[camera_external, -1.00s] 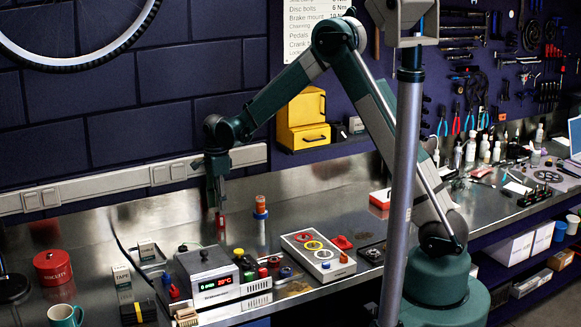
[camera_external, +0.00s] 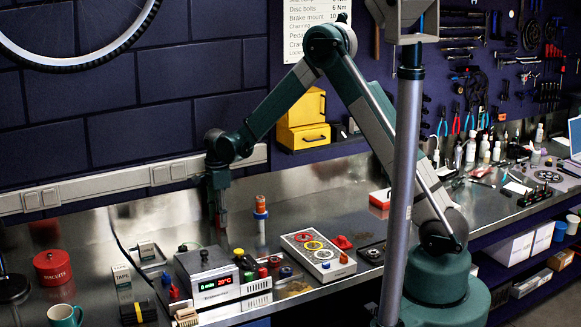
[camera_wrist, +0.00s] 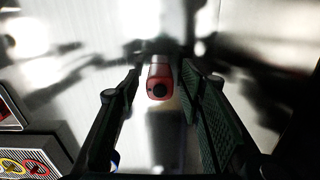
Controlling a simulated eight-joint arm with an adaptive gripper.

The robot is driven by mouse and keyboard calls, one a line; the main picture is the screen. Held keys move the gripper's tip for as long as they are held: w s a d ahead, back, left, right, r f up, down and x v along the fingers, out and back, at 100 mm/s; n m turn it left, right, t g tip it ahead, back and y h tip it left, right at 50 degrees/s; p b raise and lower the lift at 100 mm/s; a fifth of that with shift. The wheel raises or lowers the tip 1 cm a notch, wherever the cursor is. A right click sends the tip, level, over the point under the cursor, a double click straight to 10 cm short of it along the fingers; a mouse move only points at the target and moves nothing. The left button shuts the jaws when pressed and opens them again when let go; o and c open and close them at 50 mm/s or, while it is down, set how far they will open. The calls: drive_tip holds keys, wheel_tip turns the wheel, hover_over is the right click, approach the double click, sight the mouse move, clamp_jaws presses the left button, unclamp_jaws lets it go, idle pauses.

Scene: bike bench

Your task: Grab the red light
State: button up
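The red light (camera_wrist: 159,83) shows in the wrist view as a small red, round-ended body with a pale top and a dark round centre. It is in line with the space between the two fingers of my gripper (camera_wrist: 160,85). The fingers are apart, with a visible gap on each side of it, the wider one on the left. In the external view my gripper (camera_external: 219,222) points down low over the back of the metal bench (camera_external: 345,205). The red light cannot be made out clearly there, being hidden or dark at the fingertips.
A panel with coloured rings (camera_external: 318,256) lies farther right. A box with a lit display (camera_external: 208,277) is in front. The wall with a socket strip (camera_external: 110,187) is behind.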

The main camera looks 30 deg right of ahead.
drive_tip(key=shift+c, duration=0.5)
drive_tip(key=c, duration=0.9)
drive_tip(key=shift+r+b, duration=0.3)
drive_tip(key=shift+r, duration=4.7)
